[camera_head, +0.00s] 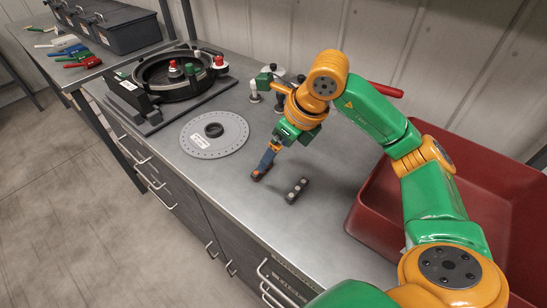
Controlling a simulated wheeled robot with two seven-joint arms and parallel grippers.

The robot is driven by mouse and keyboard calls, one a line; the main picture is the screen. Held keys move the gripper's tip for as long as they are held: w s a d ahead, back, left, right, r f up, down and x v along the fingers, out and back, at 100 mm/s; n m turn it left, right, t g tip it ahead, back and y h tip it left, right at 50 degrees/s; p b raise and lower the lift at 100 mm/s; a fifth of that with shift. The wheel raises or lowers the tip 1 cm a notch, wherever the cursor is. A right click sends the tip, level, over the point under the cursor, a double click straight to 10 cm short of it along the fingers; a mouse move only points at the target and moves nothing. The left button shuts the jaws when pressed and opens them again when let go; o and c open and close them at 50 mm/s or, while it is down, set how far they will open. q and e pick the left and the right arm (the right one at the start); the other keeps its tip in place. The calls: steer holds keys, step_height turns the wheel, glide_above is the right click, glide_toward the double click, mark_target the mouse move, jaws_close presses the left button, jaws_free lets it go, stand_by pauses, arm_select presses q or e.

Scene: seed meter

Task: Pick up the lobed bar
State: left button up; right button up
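A short dark bar with rounded pale spots along its top, which looks like the lobed bar (296,190), lies on the grey metal bench top. My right arm comes in from the right and its gripper (261,172) points down to the bench, just left of the bar and apart from it. Its blue-grey fingers end in a small dark and reddish-brown tip near the bench surface. The fingers are seen nearly edge-on, so their gap does not show. My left gripper is not in view.
A grey perforated disc (214,133) lies left of the gripper. A black round housing (170,72) stands behind it. Small knobbed parts (280,101) stand behind the wrist. A large red bin (365,215) is at the right. The bench in front of the bar is clear.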

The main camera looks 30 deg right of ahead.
steer(key=f, duration=0.1)
steer(key=w+a+f+p, duration=0.1)
steer(key=f, duration=0.1)
steer(key=w+a+f, duration=0.1)
steer(key=f, duration=0.1)
steer(key=shift+a+p, duration=0.15)
steer(key=shift+p, duration=0.2)
steer(key=shift+w+f, duration=0.25)
steer(key=shift+f, duration=0.1)
steer(key=shift+s, duration=0.1)
steer(key=c, duration=1.1)
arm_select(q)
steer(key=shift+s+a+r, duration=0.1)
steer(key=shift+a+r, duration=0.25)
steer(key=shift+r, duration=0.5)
arm_select(e)
steer(key=shift+r, duration=0.15)
